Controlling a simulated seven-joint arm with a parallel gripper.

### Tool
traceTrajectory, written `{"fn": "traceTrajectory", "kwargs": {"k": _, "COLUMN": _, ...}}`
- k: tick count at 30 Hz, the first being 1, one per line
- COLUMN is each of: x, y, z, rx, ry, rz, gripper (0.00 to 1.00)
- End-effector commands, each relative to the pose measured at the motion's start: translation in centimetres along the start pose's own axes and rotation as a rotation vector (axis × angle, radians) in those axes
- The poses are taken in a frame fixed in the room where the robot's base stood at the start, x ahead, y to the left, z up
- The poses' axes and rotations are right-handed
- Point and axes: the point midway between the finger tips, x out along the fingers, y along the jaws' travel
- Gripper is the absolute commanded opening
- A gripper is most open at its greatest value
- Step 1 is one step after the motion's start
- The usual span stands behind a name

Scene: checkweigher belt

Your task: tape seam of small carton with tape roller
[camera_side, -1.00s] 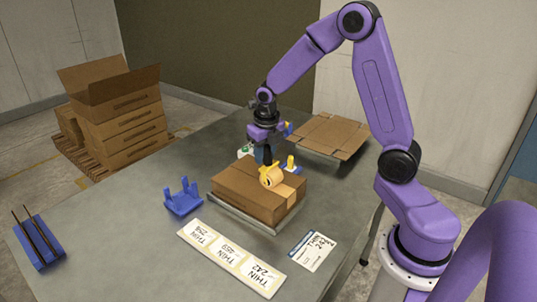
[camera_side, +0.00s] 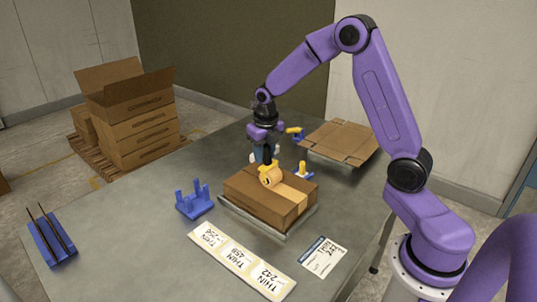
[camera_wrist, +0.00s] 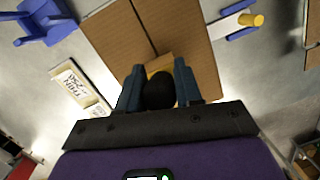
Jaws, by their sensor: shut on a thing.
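The small carton (camera_side: 258,205) lies closed on a grey plate (camera_side: 285,234) in the middle of the table. My gripper (camera_side: 267,161) is above it, shut on the tape roller (camera_side: 270,177), whose yellow roll is at the carton's top. A tan tape strip (camera_side: 292,191) runs from the roller to the carton's right edge. In the wrist view the carton (camera_wrist: 190,45) shows its dark seam running up to the roller (camera_wrist: 158,92), which sits between my fingers. The fingers hide the carton's near part there.
A blue cradle (camera_side: 194,199) stands just left of the carton. A label strip (camera_side: 240,262) and a label card (camera_side: 322,257) lie in front. A blue rack with rods (camera_side: 50,237) is far left, a flattened carton (camera_side: 340,142) behind. A yellow-topped blue item (camera_side: 302,171) stands close behind the carton.

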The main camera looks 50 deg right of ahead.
Motion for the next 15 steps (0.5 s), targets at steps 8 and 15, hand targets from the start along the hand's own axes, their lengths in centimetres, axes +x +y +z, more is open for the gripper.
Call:
{"fn": "traceTrajectory", "kwargs": {"k": 8, "x": 0.1, "y": 0.2, "z": 0.7, "rx": 0.001, "ry": 0.000, "rz": 0.000, "gripper": 0.00}}
{"fn": "traceTrajectory", "kwargs": {"k": 15, "x": 0.3, "y": 0.6, "z": 2.1, "rx": 0.000, "ry": -0.001, "rz": 0.000, "gripper": 0.00}}
